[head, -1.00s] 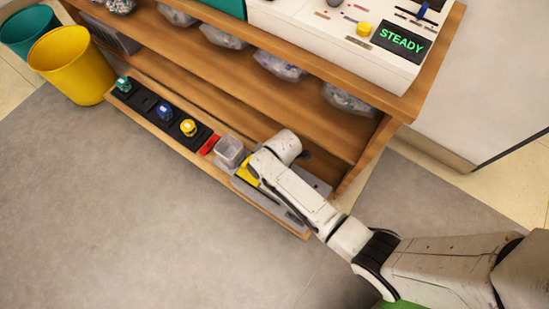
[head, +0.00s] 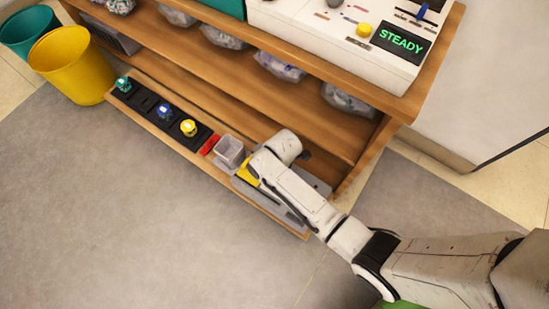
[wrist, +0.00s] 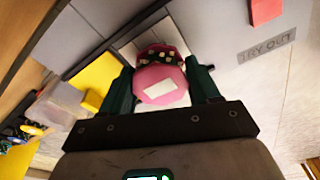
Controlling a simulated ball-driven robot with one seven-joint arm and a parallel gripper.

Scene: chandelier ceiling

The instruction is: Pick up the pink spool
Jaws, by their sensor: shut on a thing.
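The pink spool (wrist: 158,82) shows in the wrist view, with a pale label on its near face and pale specks on its far part. My gripper (wrist: 160,85) has a dark finger on each side of the spool and is shut on it. Near the spool is a grey surface with the words "TRY OUT" (wrist: 267,50). In the head view my arm reaches down to the low wooden shelf (head: 270,208), and the arm hides the spool and the fingers there.
A black rack (head: 147,104) holds teal, blue and yellow spools. A white machine (head: 330,45) reads "STEADY" above. Yellow (head: 70,68) and teal bins stand at left. The grey floor is open.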

